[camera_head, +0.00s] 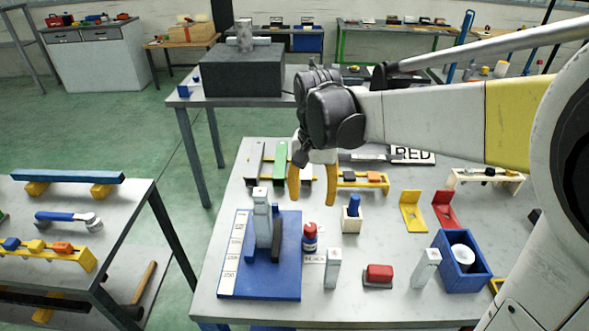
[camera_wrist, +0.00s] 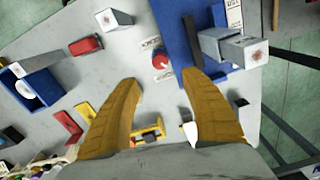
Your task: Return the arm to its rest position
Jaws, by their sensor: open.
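My gripper (camera_head: 312,184) has two yellow-orange fingers and hangs over the middle of the grey table (camera_head: 400,305), behind the blue board. The fingers point down, spread apart with nothing between them. In the wrist view the two fingers of my gripper (camera_wrist: 158,85) also stand apart, with bare table and a red-capped bottle (camera_wrist: 161,60) beyond their tips. My arm (camera_head: 430,120) reaches in from the right side of the head view. It is stretched out above the table and hides part of the table's far side.
A blue board (camera_head: 230,285) carries a grey upright block (camera_head: 263,220). The red-capped bottle (camera_head: 310,236) stands beside it. A blue box (camera_head: 462,284), a red block (camera_head: 379,273) and yellow (camera_head: 412,222) and red (camera_head: 445,221) brackets lie rightward. Another table (camera_head: 130,200) stands left.

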